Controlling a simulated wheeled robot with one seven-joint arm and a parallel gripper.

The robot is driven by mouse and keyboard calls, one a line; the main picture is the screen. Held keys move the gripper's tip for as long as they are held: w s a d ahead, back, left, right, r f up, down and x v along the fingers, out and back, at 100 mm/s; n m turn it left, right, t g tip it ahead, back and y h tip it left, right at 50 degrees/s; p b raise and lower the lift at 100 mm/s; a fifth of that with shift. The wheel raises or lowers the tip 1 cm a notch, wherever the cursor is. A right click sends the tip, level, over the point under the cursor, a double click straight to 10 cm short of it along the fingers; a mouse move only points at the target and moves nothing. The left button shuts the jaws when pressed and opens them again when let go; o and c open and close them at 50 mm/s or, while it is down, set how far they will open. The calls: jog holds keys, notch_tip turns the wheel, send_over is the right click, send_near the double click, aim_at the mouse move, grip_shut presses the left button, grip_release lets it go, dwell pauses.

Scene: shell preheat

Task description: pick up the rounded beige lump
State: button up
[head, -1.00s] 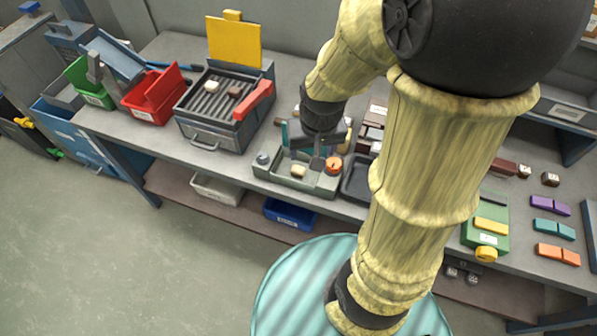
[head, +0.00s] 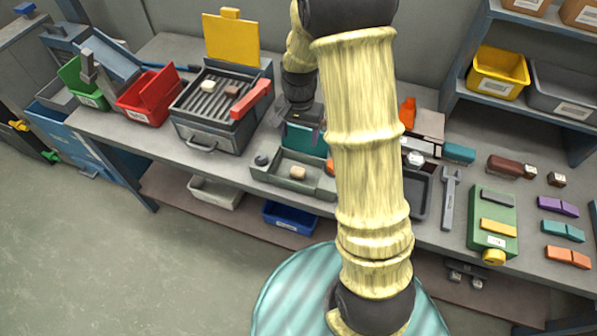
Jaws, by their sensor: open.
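A small beige lump (head: 298,173) lies in the grey-green tray (head: 268,178) on the bench. A paler cream lump (head: 208,86) and a brown piece (head: 232,92) lie on the ribbed plate of the grill (head: 205,138); which pale lump is the rounded one is hard to tell at this size. My gripper (head: 303,128) is open, behind and above the tray, in front of a teal block (head: 302,140). It is apart from the beige lump. My arm hides part of the tray's right side and an orange round thing (head: 330,167).
Red bin (head: 150,97) and green bin (head: 88,95) stand left of the grill, whose yellow lid (head: 231,40) is up. A dark round knob (head: 261,160) is at the tray's left. A wrench (head: 450,200) and green box (head: 492,215) are at right.

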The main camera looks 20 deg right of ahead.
jog(key=p, duration=0.2)
send_over(298, 170)
notch_tip(298, 170, down, 11)
jog(key=shift+s+r, duration=0.1)
jog(key=shift+r, duration=0.1)
jog(key=shift+f, duration=0.4)
jog(key=shift+f, duration=0.1)
jog(key=shift+f+p, duration=0.65)
jog(key=shift+f, duration=1.85)
jog(key=c, duration=1.1)
jog(key=shift+o, duration=0.2)
notch_tip(298, 170, up, 10)
jog(key=b, duration=0.1)
jog(key=shift+b, duration=0.4)
